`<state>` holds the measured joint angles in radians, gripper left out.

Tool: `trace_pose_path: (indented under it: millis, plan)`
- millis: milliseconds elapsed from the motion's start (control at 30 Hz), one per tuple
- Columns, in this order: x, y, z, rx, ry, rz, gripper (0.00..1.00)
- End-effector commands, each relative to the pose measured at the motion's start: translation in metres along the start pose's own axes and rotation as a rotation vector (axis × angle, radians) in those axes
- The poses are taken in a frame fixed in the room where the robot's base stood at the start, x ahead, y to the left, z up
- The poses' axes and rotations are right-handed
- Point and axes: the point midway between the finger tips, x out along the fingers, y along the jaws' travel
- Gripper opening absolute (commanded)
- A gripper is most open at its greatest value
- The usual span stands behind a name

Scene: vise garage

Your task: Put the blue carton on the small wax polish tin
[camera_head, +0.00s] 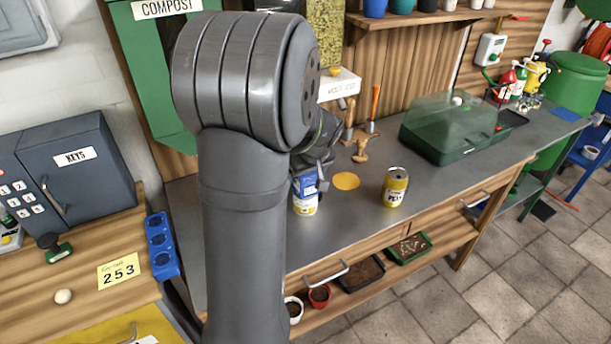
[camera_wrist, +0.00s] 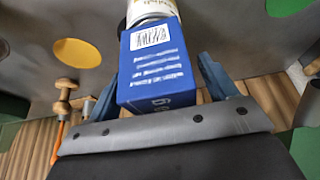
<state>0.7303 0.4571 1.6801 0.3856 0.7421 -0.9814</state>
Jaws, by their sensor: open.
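The blue carton (camera_head: 306,181) appears to rest on top of a small white and yellow tin (camera_head: 305,206) on the grey bench. In the wrist view, the carton (camera_wrist: 157,68) fills the middle, with part of the tin (camera_wrist: 150,11) beyond it. My gripper (camera_wrist: 160,72) is open, with one blue finger on each side of the carton. Whether either finger touches the carton is unclear. In the head view my arm hides most of the gripper and the bench behind it.
A yellow can (camera_head: 395,187) stands to the right, with a flat orange disc (camera_head: 346,181) between it and the tin. Wooden-handled tools (camera_head: 362,140) stand behind. A green clear-lidded box (camera_head: 455,128) is farther right.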

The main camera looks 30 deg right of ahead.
Motion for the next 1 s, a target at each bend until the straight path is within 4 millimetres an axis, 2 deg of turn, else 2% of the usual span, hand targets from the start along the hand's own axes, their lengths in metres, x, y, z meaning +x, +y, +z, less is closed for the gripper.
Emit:
trace_pose_path:
  millis: [300,500,700,1000]
  plan:
    - [-0.064,0.001,-0.001,0.0,0.004,0.004,0.78]
    - [-0.099,0.001,0.0,0.001,0.002,0.003,0.78]
    - [-0.114,0.0,0.0,0.001,0.001,0.001,0.78]
    - [-0.115,0.0,0.0,0.001,0.0,0.0,0.78]
